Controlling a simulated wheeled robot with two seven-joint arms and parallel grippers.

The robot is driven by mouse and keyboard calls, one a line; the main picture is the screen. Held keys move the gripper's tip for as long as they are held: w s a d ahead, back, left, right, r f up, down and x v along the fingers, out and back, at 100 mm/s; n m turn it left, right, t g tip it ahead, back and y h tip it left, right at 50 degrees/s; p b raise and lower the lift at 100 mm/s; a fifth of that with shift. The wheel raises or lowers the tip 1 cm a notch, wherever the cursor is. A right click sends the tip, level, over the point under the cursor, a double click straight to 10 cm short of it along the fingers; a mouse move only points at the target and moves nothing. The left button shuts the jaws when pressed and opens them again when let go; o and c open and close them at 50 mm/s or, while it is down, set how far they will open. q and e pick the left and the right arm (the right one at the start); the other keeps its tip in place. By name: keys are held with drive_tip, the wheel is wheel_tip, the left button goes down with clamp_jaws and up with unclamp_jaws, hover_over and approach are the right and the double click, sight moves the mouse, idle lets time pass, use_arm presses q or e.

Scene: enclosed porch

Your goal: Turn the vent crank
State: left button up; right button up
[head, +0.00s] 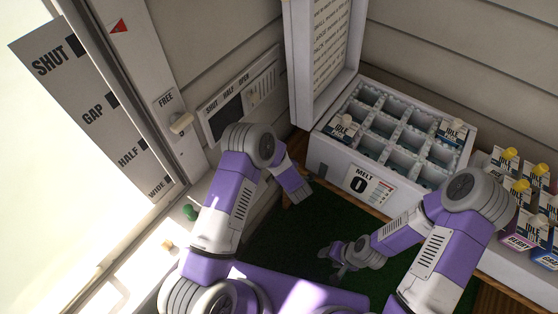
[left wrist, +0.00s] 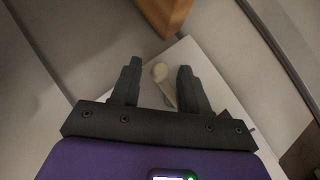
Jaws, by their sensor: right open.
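In the left wrist view my left gripper (left wrist: 155,85) is open, its two dark fingers apart. A cream rod with a rounded end (left wrist: 161,73) shows between the fingers, over a white surface; contact cannot be told. In the head view a cream handle (head: 181,122) sticks out below the FREE label on the left wall strip. I cannot tell whether it is the same part or which is the vent crank. A vent panel (head: 238,101) marked SHUT, HALF, OPEN is on the wall beside it. My right gripper (head: 338,258) is open and empty above the dark green mat.
A white compartment crate (head: 330,150) marked MELT 0 holds a few cartons; its lid (head: 316,60) stands up. More cartons (head: 517,187) are at the right. A green knob (head: 190,212) and a yellowish knob (head: 167,245) are at lower left. The green mat (head: 300,235) is mostly clear.

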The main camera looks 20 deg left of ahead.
use_arm(q)
drive_tip(key=p+v, duration=0.2)
drive_tip(key=v, duration=0.5)
drive_tip(key=shift+s+r, duration=0.15)
drive_tip(key=shift+s, duration=0.05)
drive_tip(key=shift+d, duration=0.15)
